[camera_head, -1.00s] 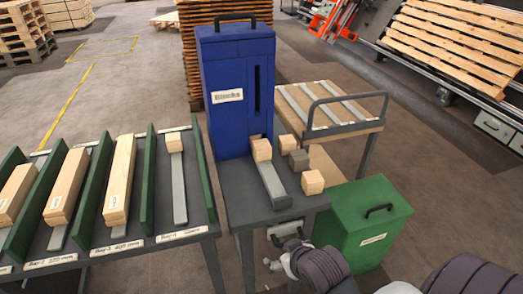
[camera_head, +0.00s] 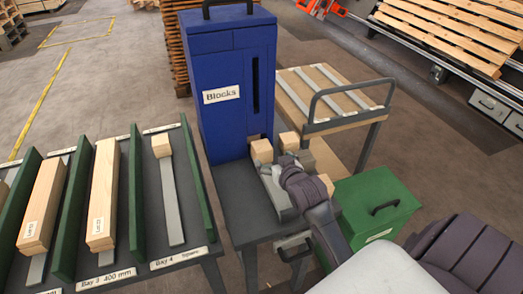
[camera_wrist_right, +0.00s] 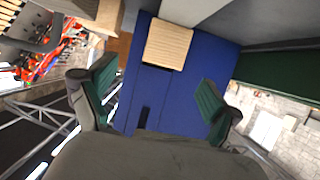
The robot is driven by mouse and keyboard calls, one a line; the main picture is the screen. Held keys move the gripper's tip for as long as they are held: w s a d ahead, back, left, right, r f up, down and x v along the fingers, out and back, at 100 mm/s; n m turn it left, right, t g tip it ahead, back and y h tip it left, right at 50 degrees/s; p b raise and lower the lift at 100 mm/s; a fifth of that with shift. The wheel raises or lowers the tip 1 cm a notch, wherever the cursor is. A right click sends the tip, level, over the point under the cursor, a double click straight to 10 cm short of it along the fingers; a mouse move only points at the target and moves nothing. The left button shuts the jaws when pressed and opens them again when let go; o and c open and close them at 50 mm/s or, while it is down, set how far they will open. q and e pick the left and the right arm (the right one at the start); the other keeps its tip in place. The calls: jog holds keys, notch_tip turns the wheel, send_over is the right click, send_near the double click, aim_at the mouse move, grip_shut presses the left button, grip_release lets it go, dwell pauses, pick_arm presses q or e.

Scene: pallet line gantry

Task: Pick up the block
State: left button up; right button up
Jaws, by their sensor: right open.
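A pale wooden block (camera_head: 262,152) sits at the top of the grey chute below the blue dispenser labelled "Blocks" (camera_head: 223,110). My right gripper (camera_head: 271,173) is over the chute, just in front of this block. In the right wrist view the gripper (camera_wrist_right: 157,92) is open, its green-padded fingers apart with nothing between them. A wooden block (camera_wrist_right: 168,44) shows beyond the fingertips, against the blue dispenser (camera_wrist_right: 170,95). Other wooden blocks stand to the right, one behind (camera_head: 289,141) and one partly hidden by my arm (camera_head: 327,184). My left gripper is out of view.
A grey block (camera_head: 306,160) is close to my right gripper. A green bin (camera_head: 375,205) stands right of the dark table (camera_head: 232,196). A trolley with a handle (camera_head: 345,105) is behind. Green-walled bays (camera_head: 133,185) with wooden pieces are on the left.

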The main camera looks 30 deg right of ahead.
aim_at(265, 152)
jog(key=x, duration=0.3)
jog(key=shift+w+f, duration=0.1)
jog(key=x, duration=0.5)
jog(key=shift+w+a+p, duration=0.15)
jog(key=shift+w+p, duration=0.25)
jog(key=shift+w, duration=0.05)
jog(key=shift+s, duration=0.1)
jog(key=shift+c, duration=0.8)
jog(key=c, duration=1.1)
jog(key=shift+r, duration=0.25)
